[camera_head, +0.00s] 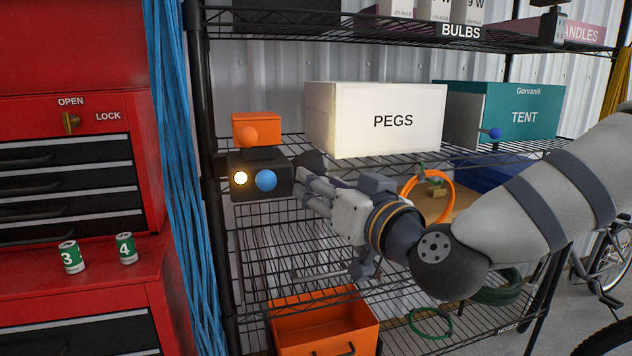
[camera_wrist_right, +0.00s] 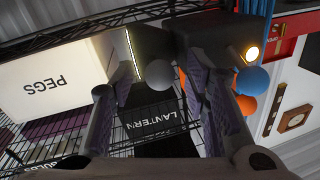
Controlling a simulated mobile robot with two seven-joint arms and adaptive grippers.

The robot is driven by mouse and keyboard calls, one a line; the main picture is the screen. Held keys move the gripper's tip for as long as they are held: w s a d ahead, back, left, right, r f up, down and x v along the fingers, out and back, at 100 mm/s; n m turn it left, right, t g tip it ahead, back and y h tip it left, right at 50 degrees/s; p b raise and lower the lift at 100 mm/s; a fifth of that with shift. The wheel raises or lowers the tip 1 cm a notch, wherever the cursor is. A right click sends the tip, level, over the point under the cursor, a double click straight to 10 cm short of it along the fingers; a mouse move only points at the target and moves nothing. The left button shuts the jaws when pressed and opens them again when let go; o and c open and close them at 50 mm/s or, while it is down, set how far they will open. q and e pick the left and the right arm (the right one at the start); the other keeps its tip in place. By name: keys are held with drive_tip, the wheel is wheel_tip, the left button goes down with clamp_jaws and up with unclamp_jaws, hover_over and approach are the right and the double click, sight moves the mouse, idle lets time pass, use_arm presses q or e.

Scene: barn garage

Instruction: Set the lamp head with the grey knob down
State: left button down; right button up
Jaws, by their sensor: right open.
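A black lamp unit (camera_head: 262,182) stands on the wire shelf, with a lit round lens and a blue knob (camera_head: 266,180). An orange block (camera_head: 257,128) with an orange knob sits on top. My right gripper (camera_head: 306,182) is at the lamp unit's right side, fingers apart. In the right wrist view a grey knob (camera_wrist_right: 160,73) shows between the two open fingers, against a dark body; contact cannot be told. The grey knob is not clearly visible in the head view. The blue knob (camera_wrist_right: 252,80) and lit lens also show there. My left gripper is not in view.
A white PEGS box (camera_head: 375,120) and a teal TENT box (camera_head: 522,112) stand behind on the same shelf. A black LANTERN label (camera_wrist_right: 155,120) shows in the wrist view. An orange bin (camera_head: 325,325) is below. Blue ropes (camera_head: 178,180) hang left by the shelf post.

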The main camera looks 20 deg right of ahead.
drive_tip(key=shift+s+d+r, duration=0.1)
drive_tip(key=shift+s, duration=0.15)
drive_tip(key=shift+c, duration=0.2)
clamp_jaws()
drive_tip(key=shift+a+f+m+t+h, duration=0.3)
drive_tip(key=shift+f+m, duration=0.2)
drive_tip(key=shift+m, duration=1.65)
drive_tip(key=shift+a+f+m+t+h, duration=0.15)
drive_tip(key=shift+f+m+t, duration=0.3)
drive_tip(key=shift+m, duration=1.75)
drive_tip(key=shift+a+f+m+t+h, duration=0.15)
drive_tip(key=shift+a+f+m+t, duration=0.3)
drive_tip(key=shift+m, duration=1.7)
drive_tip(key=shift+d, duration=0.15)
